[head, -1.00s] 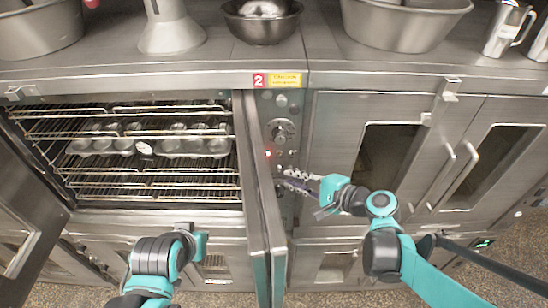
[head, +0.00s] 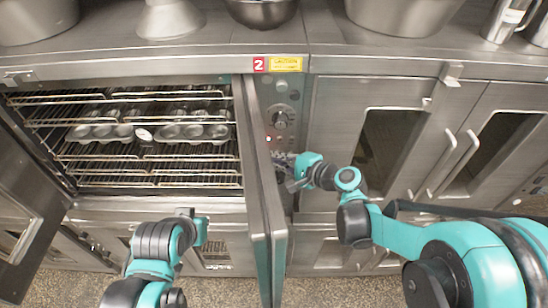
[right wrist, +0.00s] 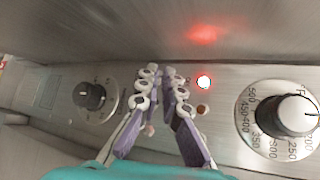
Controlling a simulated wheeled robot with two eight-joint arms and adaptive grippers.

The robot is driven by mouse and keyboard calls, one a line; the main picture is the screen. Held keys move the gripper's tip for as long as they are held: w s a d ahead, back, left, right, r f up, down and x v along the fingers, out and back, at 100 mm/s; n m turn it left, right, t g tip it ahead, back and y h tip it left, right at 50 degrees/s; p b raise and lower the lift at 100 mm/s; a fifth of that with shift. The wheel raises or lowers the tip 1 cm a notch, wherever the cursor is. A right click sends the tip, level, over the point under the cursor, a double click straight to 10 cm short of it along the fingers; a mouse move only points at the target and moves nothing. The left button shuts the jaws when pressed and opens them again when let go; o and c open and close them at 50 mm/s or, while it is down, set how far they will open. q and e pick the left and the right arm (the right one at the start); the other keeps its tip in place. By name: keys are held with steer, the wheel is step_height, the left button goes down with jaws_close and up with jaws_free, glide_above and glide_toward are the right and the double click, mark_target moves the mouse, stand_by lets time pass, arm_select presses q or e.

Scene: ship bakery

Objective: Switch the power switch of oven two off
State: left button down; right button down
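Oven two carries a red number 2 label (head: 259,64) above its narrow control panel (head: 294,97). A red lamp (right wrist: 204,82) glows on the panel in the right wrist view, with a small dark round part (right wrist: 203,110) beside it. My right gripper (right wrist: 161,73) is in front of the panel, its fingertips almost together beside the lamp. Nothing held shows between them. I cannot make out the power switch; the fingers hide part of the panel. In the head view the right gripper (head: 283,160) is below the large dial. My left gripper (head: 190,213) is low, in front of the oven.
A large dial (right wrist: 285,118) and a smaller knob (right wrist: 90,97) flank the fingers. Oven two's open door (head: 256,190) stands out close to the left of my right gripper. Muffin tins (head: 195,132) lie on the oven's racks. Bowls (head: 262,12) stand on top.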

steer(key=shift+f+n+t+y+b, duration=0.8)
steer(key=shift+n+b, duration=0.6)
steer(key=shift+b, duration=1.95)
steer(key=shift+f+n+t+y+b, duration=0.75)
steer(key=shift+n+y+b, duration=0.55)
steer(key=shift+b, duration=2.1)
steer(key=shift+f+n+t+y+b, duration=0.75)
steer(key=shift+n+b, duration=0.75)
steer(key=shift+b, duration=1.85)
steer(key=shift+r, duration=0.25)
steer(key=c, duration=2)
jaws_free()
steer(key=shift+d, duration=0.1)
